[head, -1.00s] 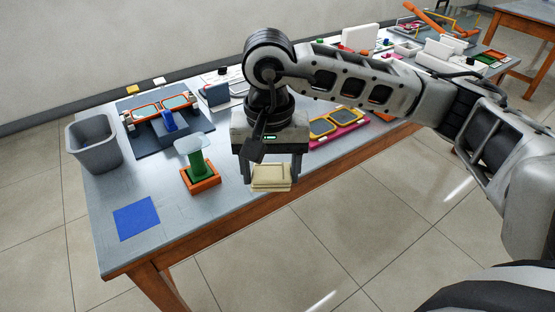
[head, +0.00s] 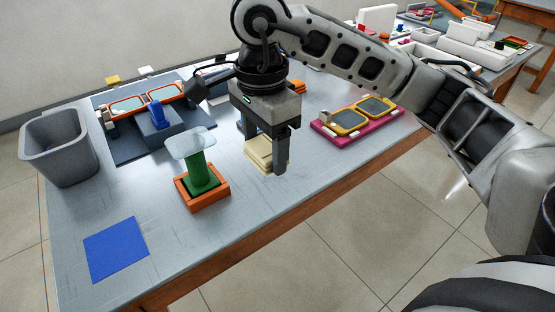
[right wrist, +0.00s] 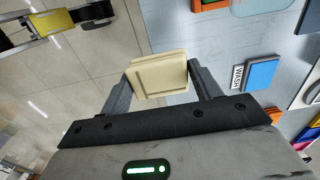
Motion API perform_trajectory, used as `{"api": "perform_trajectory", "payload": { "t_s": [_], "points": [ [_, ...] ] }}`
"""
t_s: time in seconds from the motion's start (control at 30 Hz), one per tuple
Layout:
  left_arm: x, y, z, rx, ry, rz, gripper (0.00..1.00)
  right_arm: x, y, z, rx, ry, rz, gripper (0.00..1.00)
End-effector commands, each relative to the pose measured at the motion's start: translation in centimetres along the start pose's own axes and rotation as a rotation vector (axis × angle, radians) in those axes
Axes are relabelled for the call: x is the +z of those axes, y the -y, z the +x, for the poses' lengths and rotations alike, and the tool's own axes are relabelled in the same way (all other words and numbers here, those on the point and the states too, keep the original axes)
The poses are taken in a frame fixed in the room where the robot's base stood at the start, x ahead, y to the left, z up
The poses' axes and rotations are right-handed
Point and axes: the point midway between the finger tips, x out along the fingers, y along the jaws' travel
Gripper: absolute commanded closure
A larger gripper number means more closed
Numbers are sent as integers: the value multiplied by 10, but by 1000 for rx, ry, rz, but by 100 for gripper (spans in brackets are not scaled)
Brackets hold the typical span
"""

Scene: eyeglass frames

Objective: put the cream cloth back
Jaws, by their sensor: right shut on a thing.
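The cream cloth (head: 257,153) is a thick folded square pad. My right gripper (head: 264,150) is shut on it, with one finger on each side. In the right wrist view the cloth (right wrist: 159,75) sits between the two fingertips, slightly tilted. In the head view the cloth appears over the table, right of the green stand; its height above the top is hard to judge. My left gripper is not in view.
A green stand (head: 202,177) with a clear top stands in an orange tray (head: 208,204). A blue square (head: 116,248) lies at the front left, near a grey bin (head: 60,150). Yellow glasses on a magenta base (head: 372,128) lie to the right. A blue block (right wrist: 262,74) has a label beside it.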

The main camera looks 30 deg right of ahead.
Motion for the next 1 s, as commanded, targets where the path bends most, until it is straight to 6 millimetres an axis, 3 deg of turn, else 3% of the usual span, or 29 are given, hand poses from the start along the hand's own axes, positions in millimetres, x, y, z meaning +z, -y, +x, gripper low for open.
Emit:
{"api": "perform_trajectory", "payload": {
  "t_s": [0.37, 0.5, 0.87, 1.0],
  "points": [
    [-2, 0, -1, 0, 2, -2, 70, -72, 52, 39, 4, -1, 10, 55],
    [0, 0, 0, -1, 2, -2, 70, -87, 64, 67, 5, -1, 5, 55],
    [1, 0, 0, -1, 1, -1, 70, -105, 78, 94, 2, -1, 2, 55],
    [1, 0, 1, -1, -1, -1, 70, -107, 79, 115, 4, -1, 0, 55]
  ]
}}
